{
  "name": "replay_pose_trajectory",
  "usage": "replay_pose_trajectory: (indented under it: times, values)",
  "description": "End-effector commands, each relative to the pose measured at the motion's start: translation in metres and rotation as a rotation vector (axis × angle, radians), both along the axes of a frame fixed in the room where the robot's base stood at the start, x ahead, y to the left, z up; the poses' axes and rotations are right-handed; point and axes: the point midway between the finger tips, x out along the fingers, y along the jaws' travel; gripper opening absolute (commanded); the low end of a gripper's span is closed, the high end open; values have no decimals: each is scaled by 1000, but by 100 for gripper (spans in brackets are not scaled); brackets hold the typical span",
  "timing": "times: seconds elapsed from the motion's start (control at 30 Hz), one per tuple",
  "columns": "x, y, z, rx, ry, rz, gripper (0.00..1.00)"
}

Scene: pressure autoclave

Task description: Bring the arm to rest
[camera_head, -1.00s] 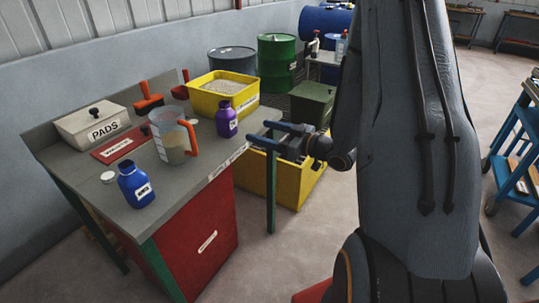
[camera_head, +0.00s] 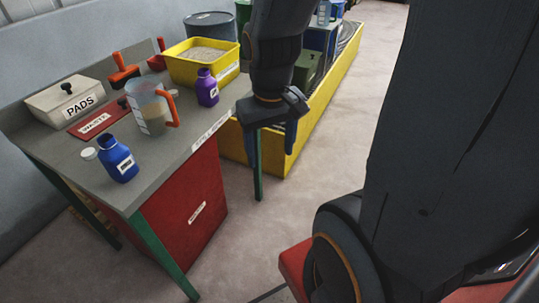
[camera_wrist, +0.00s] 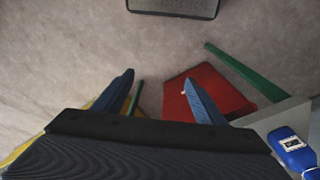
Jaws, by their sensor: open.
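My gripper (camera_head: 270,148) hangs in front of the right edge of the workbench in the head view, its blue fingers pointing down. In the wrist view my gripper (camera_wrist: 160,98) has its two blue fingers apart, with floor and part of a red cabinet showing beyond them. It is open and holds nothing. My arm comes down from the top of the head view, and a large link of it fills the right side.
The grey bench (camera_head: 157,180) carries a blue bottle (camera_head: 117,160), a measuring jug (camera_head: 150,108), a purple bottle (camera_head: 207,88), a yellow sand tray (camera_head: 178,68) and a PADS box (camera_head: 70,102). A yellow-walled bund (camera_head: 330,95) stands behind. Floor (camera_head: 330,170) at centre is clear.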

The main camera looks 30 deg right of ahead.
Motion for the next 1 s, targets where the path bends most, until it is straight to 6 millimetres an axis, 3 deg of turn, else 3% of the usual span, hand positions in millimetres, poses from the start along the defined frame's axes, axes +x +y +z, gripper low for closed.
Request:
replay_pose_trajectory:
  times: [0.17,0.47,0.7,1.0]
  values:
    - [-23,15,6,30,64,-16,65]
    - [-24,16,7,30,66,-13,65]
    - [-26,38,21,31,65,52,65]
    - [-26,39,21,31,65,54,65]
